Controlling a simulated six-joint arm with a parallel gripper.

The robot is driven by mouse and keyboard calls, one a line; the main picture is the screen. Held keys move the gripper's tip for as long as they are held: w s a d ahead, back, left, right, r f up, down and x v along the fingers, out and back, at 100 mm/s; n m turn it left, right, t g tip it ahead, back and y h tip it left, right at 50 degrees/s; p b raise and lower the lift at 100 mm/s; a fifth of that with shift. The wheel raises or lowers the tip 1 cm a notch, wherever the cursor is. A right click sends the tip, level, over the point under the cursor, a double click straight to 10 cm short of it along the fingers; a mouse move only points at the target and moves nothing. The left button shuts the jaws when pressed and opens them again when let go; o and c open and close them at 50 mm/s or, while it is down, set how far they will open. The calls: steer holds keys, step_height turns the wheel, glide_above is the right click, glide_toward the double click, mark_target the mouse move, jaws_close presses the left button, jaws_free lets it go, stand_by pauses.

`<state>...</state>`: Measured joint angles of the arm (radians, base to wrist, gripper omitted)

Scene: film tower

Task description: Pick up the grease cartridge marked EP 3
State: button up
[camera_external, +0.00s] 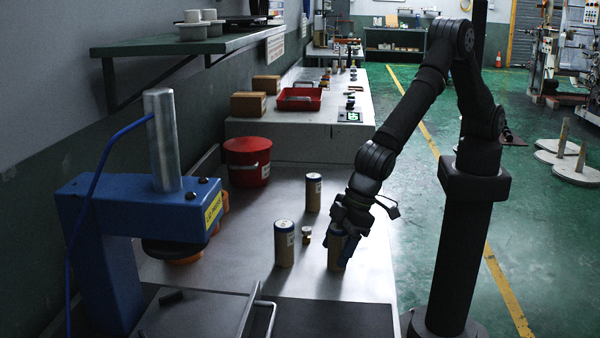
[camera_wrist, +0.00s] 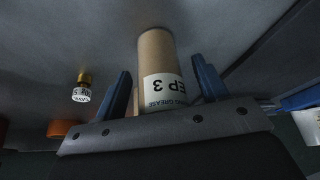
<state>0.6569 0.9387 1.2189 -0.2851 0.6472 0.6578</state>
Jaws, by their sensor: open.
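The grease cartridge marked EP 3 (camera_wrist: 158,60) is a brown tube with a white label, upside down in the wrist view. It stands between the two blue fingers of my gripper (camera_wrist: 162,82), which are open with a gap on each side. In the external view my gripper (camera_external: 343,228) points down over this cartridge (camera_external: 335,256) and hides part of its top. Two similar cartridges stand upright on the bench: one to the left (camera_external: 284,246) and one farther back (camera_external: 313,194). Their markings are too small to read there.
A small brass fitting (camera_external: 306,235) stands between the cartridges; it also shows in the wrist view (camera_wrist: 82,88). A blue press (camera_external: 130,205) stands at the left, and a red bucket (camera_external: 247,162) behind. The bench right of the back cartridge is clear.

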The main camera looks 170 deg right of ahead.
steer(key=shift+c, duration=0.2)
steer(key=c, duration=1.1)
